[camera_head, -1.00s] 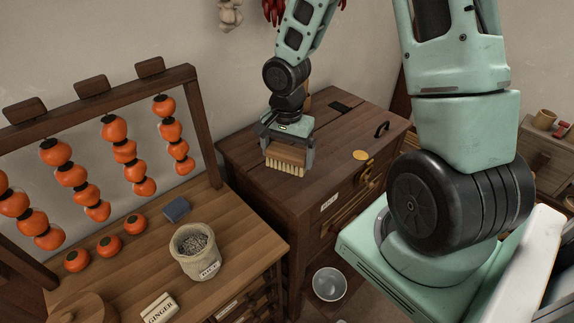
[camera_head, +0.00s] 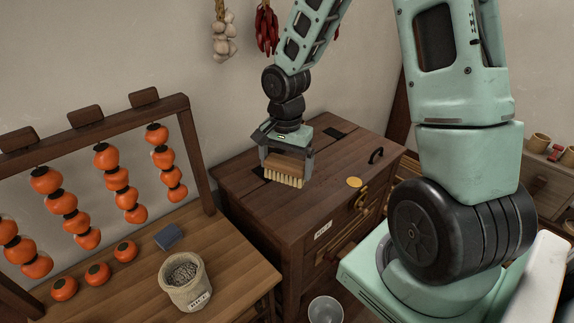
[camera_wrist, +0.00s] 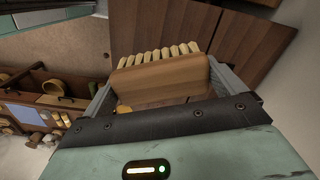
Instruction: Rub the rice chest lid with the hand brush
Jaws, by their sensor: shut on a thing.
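The hand brush (camera_head: 287,168) has a wooden block and pale bristles. My gripper (camera_head: 286,160) is shut on its block, with the bristles pointing down. The brush is over the left part of the rice chest lid (camera_head: 325,166), a dark brown wooden top with a black handle. The bristle tips look at or just above the lid; I cannot tell whether they touch. In the wrist view the brush block (camera_wrist: 160,76) sits between both fingers, with the bristles beyond it against brown planks.
Persimmon strings hang from a frame (camera_head: 190,140). A yellow disc (camera_head: 354,182) lies on the lid.

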